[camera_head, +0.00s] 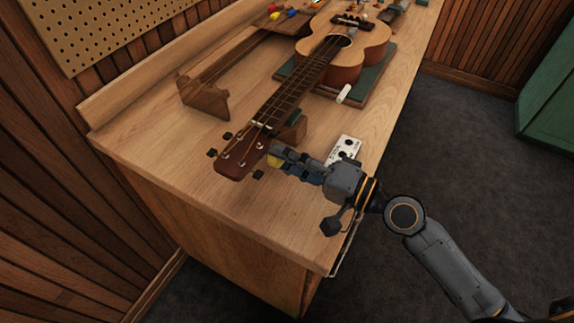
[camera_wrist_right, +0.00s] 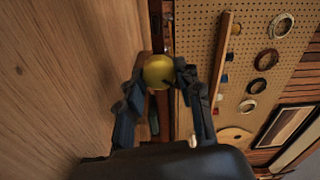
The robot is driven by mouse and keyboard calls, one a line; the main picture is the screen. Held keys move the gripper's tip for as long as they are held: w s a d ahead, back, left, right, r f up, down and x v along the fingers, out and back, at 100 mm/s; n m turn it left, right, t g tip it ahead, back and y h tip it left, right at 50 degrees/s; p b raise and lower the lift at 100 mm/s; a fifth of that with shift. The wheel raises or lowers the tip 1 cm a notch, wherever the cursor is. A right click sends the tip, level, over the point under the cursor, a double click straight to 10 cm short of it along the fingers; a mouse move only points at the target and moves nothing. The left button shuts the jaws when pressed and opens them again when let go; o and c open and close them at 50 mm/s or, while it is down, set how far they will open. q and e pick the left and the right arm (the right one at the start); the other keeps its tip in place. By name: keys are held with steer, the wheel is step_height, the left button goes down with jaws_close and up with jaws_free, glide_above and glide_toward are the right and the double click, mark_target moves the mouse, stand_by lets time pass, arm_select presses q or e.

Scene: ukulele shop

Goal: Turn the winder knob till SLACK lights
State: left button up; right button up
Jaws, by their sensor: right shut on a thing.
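A ukulele (camera_head: 345,62) lies on the workbench, its headstock (camera_head: 240,154) towards the near end with dark tuner buttons at its sides. My right gripper (camera_head: 277,157) is beside the headstock, shut on a yellow knob (camera_head: 274,161). In the right wrist view the round yellow knob (camera_wrist_right: 158,72) sits between the two fingertips of the right gripper (camera_wrist_right: 163,70). The fingers partly hide the knob in the head view. A small white panel (camera_head: 346,149) lies just behind the gripper; its lettering and lights are too small to read. My left gripper is not in view.
The workbench (camera_head: 180,165) is clear to the left of the headstock. A wooden rack (camera_head: 205,98) stands near the wall. A pegboard (camera_head: 100,30) hangs behind.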

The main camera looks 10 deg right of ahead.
steer(key=shift+f+n+b, duration=0.1)
steer(key=shift+n+b, duration=0.5)
steer(key=shift+n, duration=0.7)
steer(key=o, duration=0.9)
steer(key=shift+c, duration=0.2)
steer(key=shift+d, duration=0.1)
steer(key=shift+v, duration=5.95)
